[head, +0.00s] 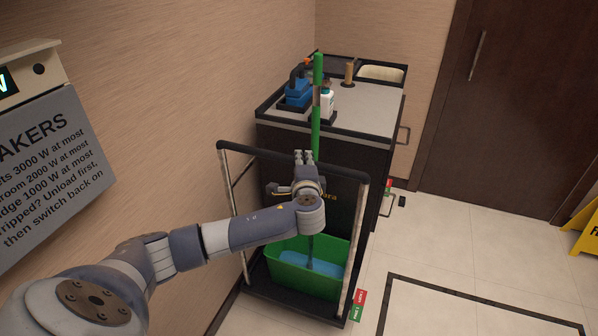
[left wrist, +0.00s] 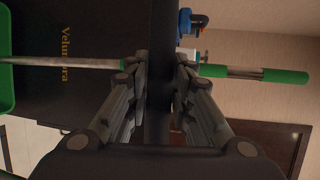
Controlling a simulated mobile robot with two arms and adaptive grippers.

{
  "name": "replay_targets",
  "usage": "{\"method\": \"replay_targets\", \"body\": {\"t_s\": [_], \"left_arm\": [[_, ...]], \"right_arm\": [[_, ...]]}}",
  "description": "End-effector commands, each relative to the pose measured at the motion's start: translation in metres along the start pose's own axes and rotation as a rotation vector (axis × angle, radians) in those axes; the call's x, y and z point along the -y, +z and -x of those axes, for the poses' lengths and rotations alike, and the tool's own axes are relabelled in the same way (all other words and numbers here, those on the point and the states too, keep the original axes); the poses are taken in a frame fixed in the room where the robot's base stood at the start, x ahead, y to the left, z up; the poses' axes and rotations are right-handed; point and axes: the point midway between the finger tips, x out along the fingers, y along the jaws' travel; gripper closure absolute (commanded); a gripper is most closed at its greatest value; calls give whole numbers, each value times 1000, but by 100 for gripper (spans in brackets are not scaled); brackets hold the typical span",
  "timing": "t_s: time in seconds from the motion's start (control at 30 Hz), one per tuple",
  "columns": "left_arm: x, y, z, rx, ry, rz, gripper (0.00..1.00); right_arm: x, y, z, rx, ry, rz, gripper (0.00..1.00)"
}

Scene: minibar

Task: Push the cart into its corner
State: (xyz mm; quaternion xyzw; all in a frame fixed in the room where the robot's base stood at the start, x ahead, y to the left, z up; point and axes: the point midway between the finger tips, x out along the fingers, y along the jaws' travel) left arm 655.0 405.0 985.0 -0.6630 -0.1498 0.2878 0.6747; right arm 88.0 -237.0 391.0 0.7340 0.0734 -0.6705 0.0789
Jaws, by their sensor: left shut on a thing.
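The cart (head: 345,125) is a dark housekeeping trolley with a grey top and a low front platform. Its far end is near the corner (head: 316,25) where two beige walls meet. My left gripper (head: 304,157) is shut on the black push handle (head: 250,150) at the near end. In the left wrist view, the handle (left wrist: 160,50) runs between the fingers (left wrist: 160,80). The long side of the cart stands beside the left wall; my arm hides part of the front. My right gripper is not in view.
A green bucket (head: 285,279) stands on the platform with a green mop handle (head: 317,100) rising from it. Bottles (head: 326,103) sit on top. A brown door (head: 510,100) and yellow floor sign (head: 586,229) are at right.

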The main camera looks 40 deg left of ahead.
Motion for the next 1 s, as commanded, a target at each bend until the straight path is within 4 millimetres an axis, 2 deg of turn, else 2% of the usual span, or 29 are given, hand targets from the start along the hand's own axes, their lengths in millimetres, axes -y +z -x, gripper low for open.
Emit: {"method": "replay_targets", "body": {"t_s": [0.3,0.33,0.4,0.77,0.87,1.0], "left_arm": [[5,-1,-3,-4,-7,2,100],[5,-1,-3,-4,-7,3,74],[5,-1,-3,-4,-7,3,58],[1,-1,-1,-4,0,0,58],[1,-2,6,-7,0,1,58],[0,-2,27,-8,2,2,58]], "right_arm": [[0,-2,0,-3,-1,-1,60],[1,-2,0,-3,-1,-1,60],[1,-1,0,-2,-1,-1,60],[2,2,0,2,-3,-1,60],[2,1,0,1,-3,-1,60],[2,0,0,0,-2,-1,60]]}}
